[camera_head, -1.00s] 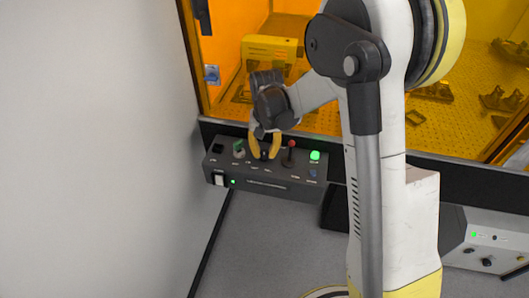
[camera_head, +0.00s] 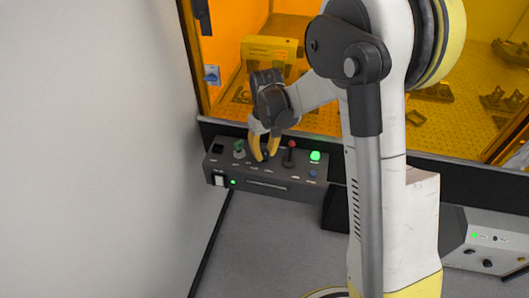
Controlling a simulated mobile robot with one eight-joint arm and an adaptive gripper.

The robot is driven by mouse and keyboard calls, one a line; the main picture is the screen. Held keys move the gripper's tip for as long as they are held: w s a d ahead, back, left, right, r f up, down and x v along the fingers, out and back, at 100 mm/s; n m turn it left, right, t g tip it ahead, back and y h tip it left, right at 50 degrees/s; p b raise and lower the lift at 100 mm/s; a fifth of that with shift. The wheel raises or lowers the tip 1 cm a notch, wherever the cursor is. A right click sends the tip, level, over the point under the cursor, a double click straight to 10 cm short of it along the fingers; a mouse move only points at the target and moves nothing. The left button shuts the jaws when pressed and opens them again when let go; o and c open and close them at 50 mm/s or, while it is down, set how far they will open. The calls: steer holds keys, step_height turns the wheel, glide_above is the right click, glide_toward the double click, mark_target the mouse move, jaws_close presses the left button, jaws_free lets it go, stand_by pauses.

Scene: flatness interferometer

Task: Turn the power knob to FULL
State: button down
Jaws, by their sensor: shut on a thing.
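The dark control box (camera_head: 266,186) stands on the grey floor or bench surface, against the lower frame of the amber enclosure. My gripper (camera_head: 264,158) reaches down from above with its yellow fingers on the box's top panel. The fingers are shut on a small dark knob (camera_head: 264,154) between the green-topped switch and the red-topped lever. The knob is mostly hidden by the fingers, and the panel lettering is too small to read, so I cannot tell which mark it points to.
A green-topped switch (camera_head: 239,147) stands left of my gripper and a red-topped lever (camera_head: 290,152) close on its right. A lit green button (camera_head: 315,156) is at the panel's right. A white rocker switch (camera_head: 219,180) is on the front face. Another grey box (camera_head: 490,246) stands at lower right.

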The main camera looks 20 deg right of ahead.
mark_target(265, 151)
stand_by(0.3)
steer(key=c, duration=1.2)
jaws_free()
steer(key=shift+o, duration=0.2)
step_height(265, 151, up, 12)
steer(key=shift+d, duration=0.1)
